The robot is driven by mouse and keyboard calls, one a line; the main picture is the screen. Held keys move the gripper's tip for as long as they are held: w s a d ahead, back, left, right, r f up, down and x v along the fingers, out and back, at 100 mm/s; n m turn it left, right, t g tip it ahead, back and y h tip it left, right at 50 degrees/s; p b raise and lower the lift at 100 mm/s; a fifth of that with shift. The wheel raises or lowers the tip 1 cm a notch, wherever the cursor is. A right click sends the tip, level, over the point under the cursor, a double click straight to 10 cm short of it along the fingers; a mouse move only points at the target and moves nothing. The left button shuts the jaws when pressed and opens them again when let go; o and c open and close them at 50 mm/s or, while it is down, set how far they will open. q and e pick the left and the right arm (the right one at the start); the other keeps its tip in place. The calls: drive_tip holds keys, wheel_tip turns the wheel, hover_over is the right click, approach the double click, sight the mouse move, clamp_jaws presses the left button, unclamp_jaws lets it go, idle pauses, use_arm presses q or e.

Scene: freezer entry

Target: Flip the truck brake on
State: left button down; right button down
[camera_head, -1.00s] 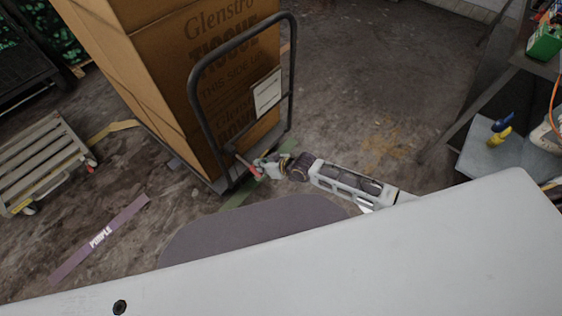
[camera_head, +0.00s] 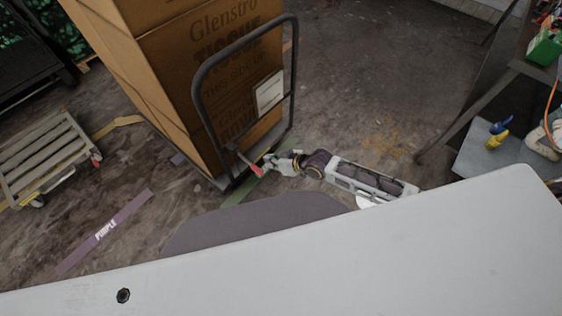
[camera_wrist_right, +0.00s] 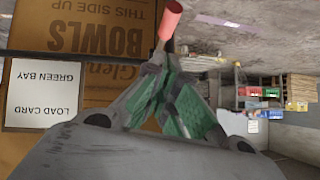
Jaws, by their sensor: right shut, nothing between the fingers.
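The platform truck (camera_head: 201,93) has a dark tubular handle frame and carries a tall stack of brown boxes (camera_head: 165,75). A lever with a red grip (camera_head: 257,170) sticks out low at the frame. The red grip (camera_wrist_right: 171,20) also shows at the top of the right wrist view, just beyond the fingertips. My right gripper (camera_head: 268,162) is beside the red grip in the head view. In the right wrist view its green-padded fingers (camera_wrist_right: 164,78) are shut and empty. I cannot tell whether they touch the lever. My left gripper is out of view.
A white load card (camera_head: 269,93) hangs on the truck's frame. A low slatted cart (camera_head: 45,155) stands at the left. A table (camera_head: 490,85) with a lower shelf (camera_head: 485,160) is at the right. The floor behind my right arm is clear.

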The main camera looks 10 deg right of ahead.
drive_tip(key=shift+v, duration=2.45)
drive_tip(key=shift+f, duration=0.1)
